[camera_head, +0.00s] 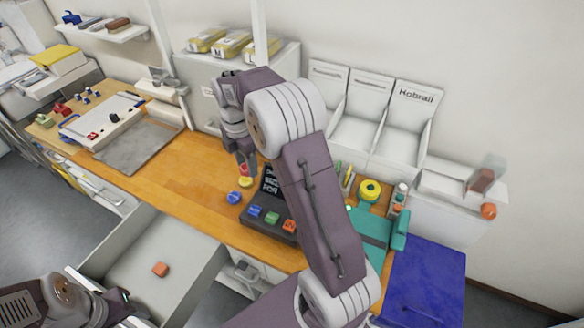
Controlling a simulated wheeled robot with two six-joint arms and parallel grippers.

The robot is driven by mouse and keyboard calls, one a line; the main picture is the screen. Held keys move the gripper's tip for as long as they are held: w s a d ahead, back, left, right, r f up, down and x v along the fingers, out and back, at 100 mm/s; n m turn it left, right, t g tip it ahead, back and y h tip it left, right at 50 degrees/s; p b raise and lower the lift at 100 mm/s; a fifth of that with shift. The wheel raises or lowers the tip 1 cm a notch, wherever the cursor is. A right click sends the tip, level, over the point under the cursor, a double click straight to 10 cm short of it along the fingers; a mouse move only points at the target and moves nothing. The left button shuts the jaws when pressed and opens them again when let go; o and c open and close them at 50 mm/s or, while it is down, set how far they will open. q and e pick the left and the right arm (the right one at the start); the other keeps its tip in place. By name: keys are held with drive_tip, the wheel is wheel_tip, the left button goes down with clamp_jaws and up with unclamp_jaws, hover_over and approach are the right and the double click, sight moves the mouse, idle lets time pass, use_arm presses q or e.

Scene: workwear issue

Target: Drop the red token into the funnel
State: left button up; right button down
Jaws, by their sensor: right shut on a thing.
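My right gripper (243,165) reaches down over the wooden counter, shut on a small red piece (243,171) that looks like the red token. A yellow piece (245,182) shows directly below it; I cannot tell whether they touch. A blue piece (234,198) lies on the counter just in front. I cannot clearly make out a funnel. My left gripper (128,308) is low at the bottom left, partly hidden by its own arm, and its jaws cannot be read.
A dark panel with blue, green and orange blocks (272,217) sits right of the gripper. White bins (352,135) line the wall. A teal item (372,240) and blue mat (428,282) lie right.

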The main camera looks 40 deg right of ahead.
drive_tip(key=w+d+r+n+p, duration=0.1)
drive_tip(key=w+d+n+p, duration=0.1)
drive_tip(key=d, duration=0.6)
drive_tip(key=w+d+r+n+p, duration=0.2)
drive_tip(key=w+d+n+p, duration=0.1)
drive_tip(key=d, duration=0.4)
drive_tip(key=s+d+f+m+b, duration=0.1)
drive_tip(key=d+f+b, duration=0.2)
drive_tip(key=f, duration=1.5)
drive_tip(key=shift+d, duration=0.15)
